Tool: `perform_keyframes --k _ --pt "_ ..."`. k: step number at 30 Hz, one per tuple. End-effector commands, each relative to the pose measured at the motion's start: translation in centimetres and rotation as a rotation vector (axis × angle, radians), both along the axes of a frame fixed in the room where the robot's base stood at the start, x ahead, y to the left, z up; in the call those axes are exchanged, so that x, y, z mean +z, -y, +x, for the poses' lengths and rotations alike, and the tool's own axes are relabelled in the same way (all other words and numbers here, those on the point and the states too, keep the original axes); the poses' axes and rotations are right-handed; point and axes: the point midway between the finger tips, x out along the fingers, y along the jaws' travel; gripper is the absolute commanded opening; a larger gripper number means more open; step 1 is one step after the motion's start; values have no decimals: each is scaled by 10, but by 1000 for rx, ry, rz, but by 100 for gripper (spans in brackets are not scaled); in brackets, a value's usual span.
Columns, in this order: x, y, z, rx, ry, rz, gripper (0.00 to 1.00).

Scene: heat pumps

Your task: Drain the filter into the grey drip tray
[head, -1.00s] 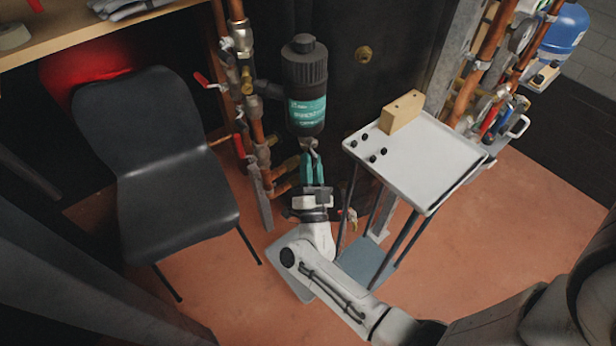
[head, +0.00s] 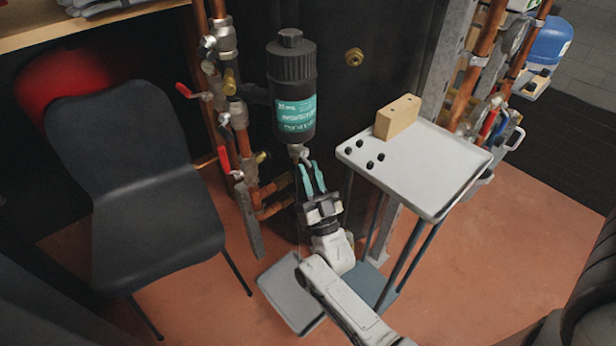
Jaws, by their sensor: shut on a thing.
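The filter (head: 294,90) is a black upright cylinder with a ribbed cap and a teal label, fixed to the pipework. A small metal drain fitting (head: 298,151) hangs at its bottom. My gripper (head: 309,167) reaches up from below, its teal fingers at this fitting. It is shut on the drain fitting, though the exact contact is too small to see. The grey drip tray (head: 283,283) lies on the floor below the filter, left of my arm, which partly covers it. I cannot tell whether water is in it.
A trolley (head: 440,195) stands to the right, with a wooden block (head: 398,117) and several small black pieces on its top. A dark chair (head: 150,190) stands left. Red-handled valves (head: 223,160) and copper pipes are close left of the filter. Open floor lies at the front right.

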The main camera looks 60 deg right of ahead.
Motion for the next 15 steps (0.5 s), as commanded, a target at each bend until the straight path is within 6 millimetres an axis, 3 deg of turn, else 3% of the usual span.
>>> perform_keyframes --k 7,8,13,15 --pt "0 2 -2 -4 1 1 0" --pt "0 2 -2 -4 1 1 23" --pt "0 1 -1 -3 1 1 39" --pt "0 1 -1 -3 1 1 41"
